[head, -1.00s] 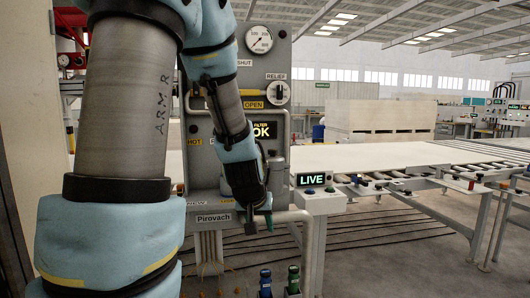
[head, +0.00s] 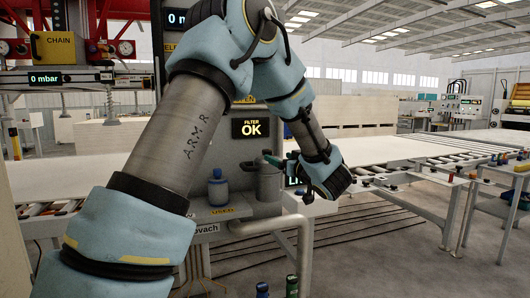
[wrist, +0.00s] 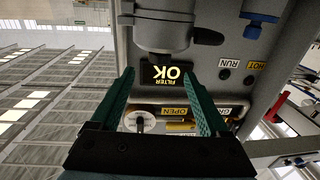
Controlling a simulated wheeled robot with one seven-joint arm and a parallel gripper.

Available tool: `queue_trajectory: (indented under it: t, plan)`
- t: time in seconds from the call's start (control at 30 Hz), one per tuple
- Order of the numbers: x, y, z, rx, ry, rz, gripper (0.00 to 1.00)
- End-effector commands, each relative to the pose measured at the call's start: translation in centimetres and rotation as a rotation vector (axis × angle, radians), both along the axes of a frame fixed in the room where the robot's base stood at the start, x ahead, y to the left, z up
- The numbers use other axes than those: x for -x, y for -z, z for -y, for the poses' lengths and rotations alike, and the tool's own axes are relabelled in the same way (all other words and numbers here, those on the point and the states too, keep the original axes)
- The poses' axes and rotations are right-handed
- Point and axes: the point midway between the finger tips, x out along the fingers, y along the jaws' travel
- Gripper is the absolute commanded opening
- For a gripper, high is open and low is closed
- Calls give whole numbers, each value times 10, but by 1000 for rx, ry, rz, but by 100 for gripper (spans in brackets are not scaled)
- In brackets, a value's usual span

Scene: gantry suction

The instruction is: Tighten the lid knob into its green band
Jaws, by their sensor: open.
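A grey canister (head: 268,184) stands on the panel's shelf, partly hidden by my arm in the head view. It also shows at the top of the upside-down wrist view (wrist: 160,34). A dark lug, possibly the lid knob (wrist: 208,37), sticks out from its side near the lid; it also shows in the head view (head: 248,167). I cannot make out a green band. My gripper (wrist: 157,74) is open and empty, its green fingers apart near the canister's lid. In the head view one green fingertip (head: 272,159) shows beside the canister top.
The FILTER OK display (head: 251,128) is on the panel behind the canister. A pipe (head: 270,223) runs below the shelf. A white relief dial (wrist: 140,122) shows in the wrist view.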

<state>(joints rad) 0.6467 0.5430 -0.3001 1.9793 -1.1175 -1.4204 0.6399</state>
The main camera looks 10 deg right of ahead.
Motion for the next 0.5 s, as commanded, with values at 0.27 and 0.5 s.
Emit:
queue_trajectory:
  t: [0.27,0.5]
  plan:
    - [-52,-2,-13,0,-3,-2,79]
    - [-82,-1,-19,0,0,-1,79]
